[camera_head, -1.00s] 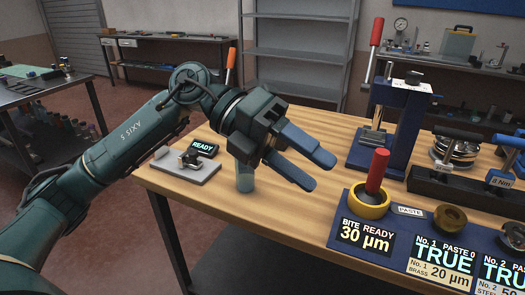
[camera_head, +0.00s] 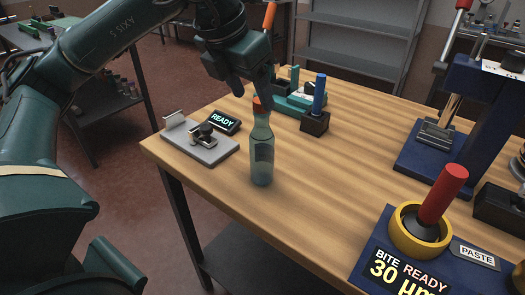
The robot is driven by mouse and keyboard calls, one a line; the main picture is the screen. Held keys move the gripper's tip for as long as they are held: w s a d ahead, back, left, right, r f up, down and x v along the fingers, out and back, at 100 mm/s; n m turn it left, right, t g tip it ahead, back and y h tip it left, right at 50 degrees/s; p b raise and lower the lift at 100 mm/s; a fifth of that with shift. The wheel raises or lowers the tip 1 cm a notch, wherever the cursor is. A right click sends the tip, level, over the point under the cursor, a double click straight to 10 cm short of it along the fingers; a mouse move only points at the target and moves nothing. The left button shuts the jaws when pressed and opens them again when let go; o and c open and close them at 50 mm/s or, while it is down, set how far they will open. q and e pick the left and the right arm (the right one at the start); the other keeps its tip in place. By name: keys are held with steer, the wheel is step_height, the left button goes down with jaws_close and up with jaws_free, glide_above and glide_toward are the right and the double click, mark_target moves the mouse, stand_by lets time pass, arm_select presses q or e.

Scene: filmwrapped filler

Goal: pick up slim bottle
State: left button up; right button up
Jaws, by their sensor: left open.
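The slim bottle (camera_head: 261,158) is translucent grey-blue with an orange cap and a dark label. It stands upright near the front left edge of the wooden table. My left gripper (camera_head: 254,102) is open and points down above the bottle, its fingers at about the height of the cap in the picture. One finger shows left of the cap and the other overlaps the cap's right side. I cannot tell whether they touch it. My right gripper is not in view.
The table (camera_head: 325,190) is clear right of the bottle. A grey plate fixture (camera_head: 205,150) and a READY display (camera_head: 223,121) lie to its left. A black block with a blue handle (camera_head: 316,118) stands behind. A yellow ring holder (camera_head: 400,236) and blue press (camera_head: 470,110) are at right.

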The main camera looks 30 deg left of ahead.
mark_target(264, 115)
arm_select(q)
steer(key=shift+d+x, duration=0.2)
steer(key=shift+x, duration=1.35)
steer(key=shift+d+x, duration=0.25)
steer(key=shift+x, duration=1.25)
steer(key=shift+c, duration=0.3)
jaws_close()
